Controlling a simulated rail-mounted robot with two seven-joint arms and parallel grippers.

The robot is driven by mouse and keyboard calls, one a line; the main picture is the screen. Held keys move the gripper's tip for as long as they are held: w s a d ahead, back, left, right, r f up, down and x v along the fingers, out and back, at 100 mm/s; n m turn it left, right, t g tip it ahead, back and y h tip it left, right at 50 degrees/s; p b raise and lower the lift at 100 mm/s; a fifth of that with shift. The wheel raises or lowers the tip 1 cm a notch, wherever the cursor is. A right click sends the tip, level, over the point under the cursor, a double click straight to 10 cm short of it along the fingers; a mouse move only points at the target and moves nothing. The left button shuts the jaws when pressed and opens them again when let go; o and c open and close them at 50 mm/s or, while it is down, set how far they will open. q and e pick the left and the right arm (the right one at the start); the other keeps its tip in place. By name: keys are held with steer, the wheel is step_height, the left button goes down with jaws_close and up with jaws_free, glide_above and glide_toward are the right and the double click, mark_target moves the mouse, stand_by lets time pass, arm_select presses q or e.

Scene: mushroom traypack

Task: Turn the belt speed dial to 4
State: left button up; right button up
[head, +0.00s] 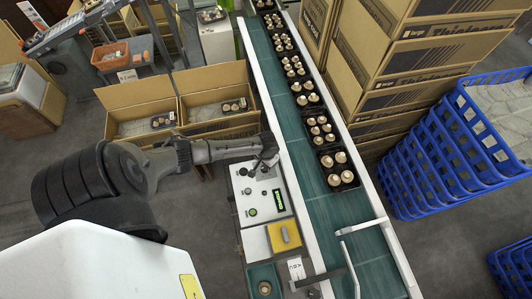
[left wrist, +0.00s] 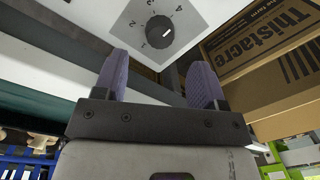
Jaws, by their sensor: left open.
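The belt speed dial (left wrist: 160,31) is a round dark knob on a light panel (left wrist: 105,12) in the left wrist view. Numbers 1 to 4 are printed around it. A white mark shows on its right half; I cannot tell exactly which number it lines up with. My left gripper (left wrist: 158,75) is open, its two purple-grey fingers apart and empty, with the dial beyond their tips and not gripped. In the head view my left gripper (head: 267,150) is over the far end of the control panel (head: 240,211). The right gripper is not in view.
The green conveyor belt (head: 327,232) carries black trays of mushrooms beside the panel. A yellow box (head: 284,236) sits near the panel's front. Open cardboard boxes (head: 143,91) stand behind my left arm. Stacked cartons (head: 405,65) and a blue crate (head: 432,162) stand right.

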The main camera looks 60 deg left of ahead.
mark_target(266, 169)
arm_select(q)
step_height(266, 169, up, 7)
steer(key=p, duration=0.1)
steer(key=shift+d+r, duration=0.15)
steer(key=shift+d, duration=0.05)
steer(key=shift+w, duration=0.1)
stand_by(0.7)
